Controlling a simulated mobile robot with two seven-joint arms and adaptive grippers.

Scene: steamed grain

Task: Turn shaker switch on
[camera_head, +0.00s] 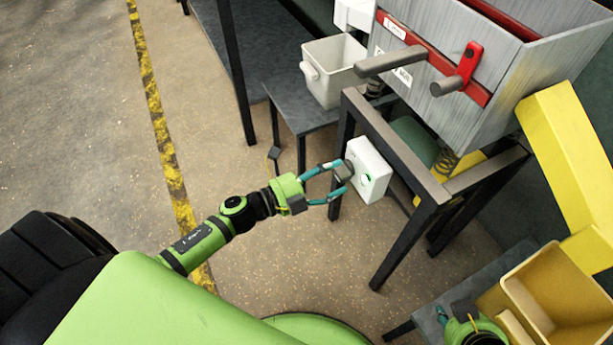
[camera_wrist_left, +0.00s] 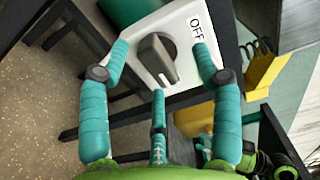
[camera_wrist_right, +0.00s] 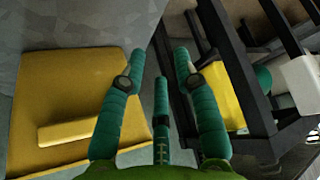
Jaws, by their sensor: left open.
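The shaker switch is a white box (camera_head: 373,168) on the side of the dark metal frame, with a grey rotary knob (camera_head: 346,171). In the left wrist view the knob (camera_wrist_left: 157,59) stands on the white box (camera_wrist_left: 188,62), with the word OFF printed at its upper right. My left gripper (camera_head: 336,182) is open, its teal fingers on either side of the knob; I cannot tell whether they touch it. The fingertips also show in the left wrist view (camera_wrist_left: 160,50). My right gripper (camera_head: 441,315) is low at the right; in the right wrist view (camera_wrist_right: 156,62) its fingers are apart and empty.
The grey metal shaker (camera_head: 440,75) with red rails and handles sits above the frame (camera_head: 420,180). A white bin (camera_head: 332,72) stands on a dark table behind. A yellow bin (camera_head: 560,295) is beside my right gripper. Open floor (camera_head: 90,110) lies at the left.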

